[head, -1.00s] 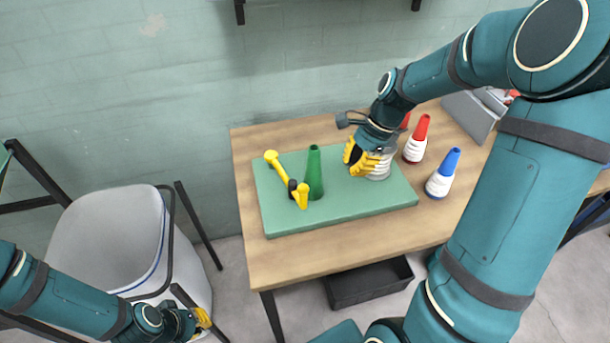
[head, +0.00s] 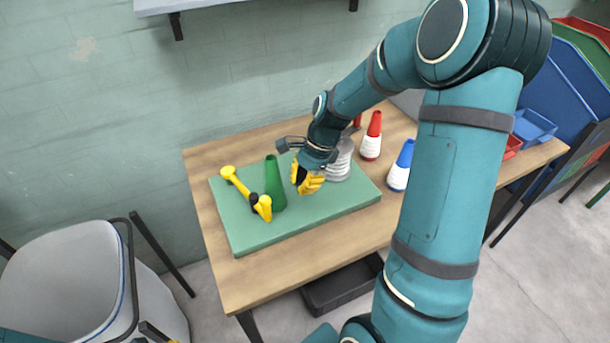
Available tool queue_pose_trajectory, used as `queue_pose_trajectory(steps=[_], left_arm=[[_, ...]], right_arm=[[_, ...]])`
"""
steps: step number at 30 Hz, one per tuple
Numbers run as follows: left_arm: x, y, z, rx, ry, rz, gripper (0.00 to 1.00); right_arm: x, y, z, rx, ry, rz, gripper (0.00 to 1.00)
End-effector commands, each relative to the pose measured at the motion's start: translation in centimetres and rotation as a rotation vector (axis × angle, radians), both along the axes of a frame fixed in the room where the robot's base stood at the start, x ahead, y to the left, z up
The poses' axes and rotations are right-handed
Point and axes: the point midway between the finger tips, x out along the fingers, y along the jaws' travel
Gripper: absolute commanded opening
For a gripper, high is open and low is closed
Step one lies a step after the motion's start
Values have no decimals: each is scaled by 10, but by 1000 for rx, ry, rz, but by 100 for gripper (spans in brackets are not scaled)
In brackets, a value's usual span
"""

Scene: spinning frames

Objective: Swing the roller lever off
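The yellow roller lever (head: 241,184) lies on the green board (head: 310,215), with a dark joint near its front end. A green cone (head: 274,186) stands upright just right of it. A pale ribbed spool (head: 341,163) stands on the board farther right. My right gripper (head: 308,183), with yellow fingers, is over the board between the green cone and the spool, apart from the lever. Whether its fingers are open or shut is unclear. Only a bit of my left gripper (head: 158,333) shows at the bottom edge, beside the bin.
Red-and-white (head: 371,137) and blue-and-white (head: 400,167) cones stand on the wooden table (head: 222,271) right of the board. A grey bin (head: 70,280) is at left, a dark tray (head: 340,287) below the table. Colored bins (head: 535,126) are at right.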

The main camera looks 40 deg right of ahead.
Motion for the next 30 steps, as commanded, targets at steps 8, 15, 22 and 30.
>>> queue_pose_trajectory(steps=[8,15,22,30], left_arm=[[3,0,-15,1,-7,2,0],[4,0,-18,1,-9,1,0],[4,0,-18,1,-9,1,0],[4,1,-17,1,-9,1,0]], right_arm=[[5,25,-43,1,-2,5,0],[9,51,-41,0,-1,3,0],[10,56,-41,0,-1,1,0],[10,57,-41,0,-1,0,0]])
